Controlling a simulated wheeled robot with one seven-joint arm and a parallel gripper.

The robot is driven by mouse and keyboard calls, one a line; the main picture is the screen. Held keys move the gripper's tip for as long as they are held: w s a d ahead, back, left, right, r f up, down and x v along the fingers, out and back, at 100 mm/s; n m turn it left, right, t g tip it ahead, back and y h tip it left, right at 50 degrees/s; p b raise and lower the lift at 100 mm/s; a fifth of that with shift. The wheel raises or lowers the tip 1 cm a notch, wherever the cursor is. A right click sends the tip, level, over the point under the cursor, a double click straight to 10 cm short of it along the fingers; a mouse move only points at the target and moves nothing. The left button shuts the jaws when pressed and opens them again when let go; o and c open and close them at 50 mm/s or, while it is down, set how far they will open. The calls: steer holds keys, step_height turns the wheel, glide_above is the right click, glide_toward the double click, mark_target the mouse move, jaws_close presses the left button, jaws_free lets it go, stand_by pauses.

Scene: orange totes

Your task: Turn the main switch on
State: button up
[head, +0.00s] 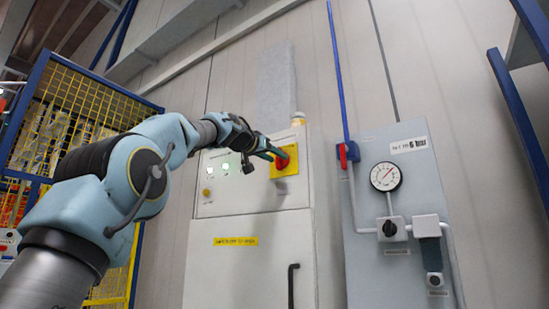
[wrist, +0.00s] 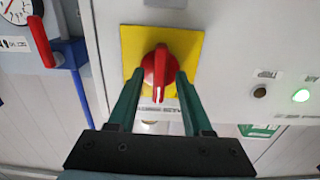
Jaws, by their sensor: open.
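The main switch is a red rotary knob (head: 282,160) on a yellow square plate (head: 291,170), on the upper front of a light grey cabinet. The wrist view shows the red knob (wrist: 158,68) close up on its yellow plate (wrist: 190,45), its ridge running roughly up and down in that picture. My gripper (wrist: 159,76) is open, with one green finger on each side of the knob. I cannot tell whether either finger touches it. In the head view my gripper (head: 269,154) reaches the switch from the left and partly hides it.
The grey cabinet (head: 245,262) has lit indicators (head: 225,168), a yellow button (head: 206,192) and a black door handle (head: 292,285). To its right, a panel carries a red valve handle (head: 343,155), a pressure gauge (head: 385,177) and a black knob (head: 390,228). A yellow mesh fence (head: 85,110) stands at left.

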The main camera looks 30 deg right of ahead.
steer(key=shift+a, duration=0.1)
steer(key=b+v, duration=0.4)
steer(key=v, duration=0.6)
steer(key=shift+s+a+b, duration=0.15)
steer(key=shift+a+b, duration=0.15)
steer(key=shift+b, duration=0.1)
